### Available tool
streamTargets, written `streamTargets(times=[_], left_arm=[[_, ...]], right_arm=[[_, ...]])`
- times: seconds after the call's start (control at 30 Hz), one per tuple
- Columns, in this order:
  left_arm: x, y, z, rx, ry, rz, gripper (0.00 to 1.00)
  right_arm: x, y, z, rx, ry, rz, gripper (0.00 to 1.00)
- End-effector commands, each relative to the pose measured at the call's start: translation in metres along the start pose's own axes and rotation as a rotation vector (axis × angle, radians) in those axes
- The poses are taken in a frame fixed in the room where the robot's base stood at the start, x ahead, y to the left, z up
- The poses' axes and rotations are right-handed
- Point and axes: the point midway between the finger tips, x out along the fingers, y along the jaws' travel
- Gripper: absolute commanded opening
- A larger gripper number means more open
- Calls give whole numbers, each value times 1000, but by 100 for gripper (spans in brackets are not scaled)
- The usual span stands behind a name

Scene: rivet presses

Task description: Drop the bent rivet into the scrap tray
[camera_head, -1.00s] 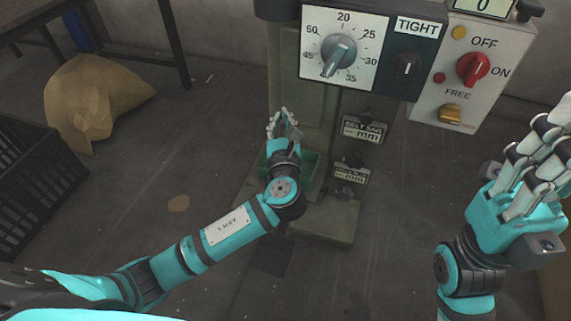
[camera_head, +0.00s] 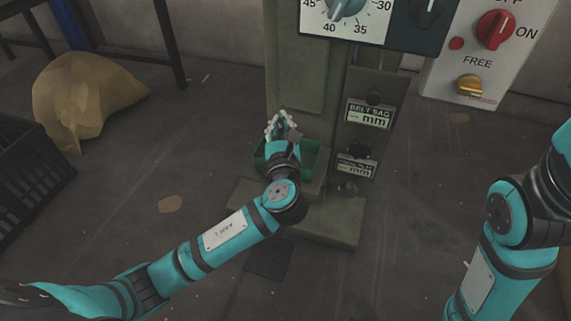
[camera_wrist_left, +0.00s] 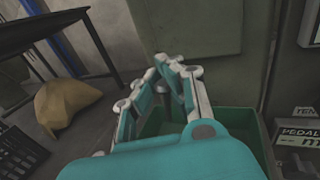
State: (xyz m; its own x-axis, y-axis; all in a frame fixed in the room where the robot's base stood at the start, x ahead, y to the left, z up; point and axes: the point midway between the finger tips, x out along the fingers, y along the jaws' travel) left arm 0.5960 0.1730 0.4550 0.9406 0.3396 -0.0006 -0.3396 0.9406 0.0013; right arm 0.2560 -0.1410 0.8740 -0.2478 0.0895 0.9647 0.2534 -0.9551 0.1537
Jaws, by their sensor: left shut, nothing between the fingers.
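The green scrap tray (camera_head: 308,157) sits at the foot of the machine column, partly hidden by my left wrist. My left gripper (camera_head: 283,120) is over the tray with its fingers pointing toward the column. In the left wrist view the gripper (camera_wrist_left: 172,66) is shut with nothing between its fingers, and the tray (camera_wrist_left: 238,122) shows below and to the right. I see no bent rivet in either view; the tray's floor is largely hidden. My right arm (camera_head: 500,230) is at the right, and its gripper is outside the picture.
The machine's column (camera_head: 300,85) stands right behind the gripper, with a dial panel (camera_head: 345,15) above and a red-knob control box (camera_head: 495,50) at upper right. A tan sack (camera_head: 85,95) and black crate (camera_head: 30,175) are at the left. The floor between is open.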

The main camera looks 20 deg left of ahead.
Motion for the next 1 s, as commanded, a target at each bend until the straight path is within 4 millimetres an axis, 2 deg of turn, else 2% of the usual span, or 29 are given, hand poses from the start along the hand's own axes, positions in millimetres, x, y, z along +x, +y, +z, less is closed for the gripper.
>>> streamTargets(times=[0.2,0.47,0.77,0.87,1.0], left_arm=[[0,0,1,0,0,0,0],[0,0,0,0,0,0,33],[-2,0,0,0,1,0,33],[-12,-1,-1,-1,2,-1,33],[-38,-1,-1,-2,5,-3,33]], right_arm=[[1,0,0,0,0,0,0],[1,0,0,0,0,0,0],[0,0,0,0,-2,1,0],[0,0,0,0,-2,1,0],[0,0,0,0,-2,0,0]])
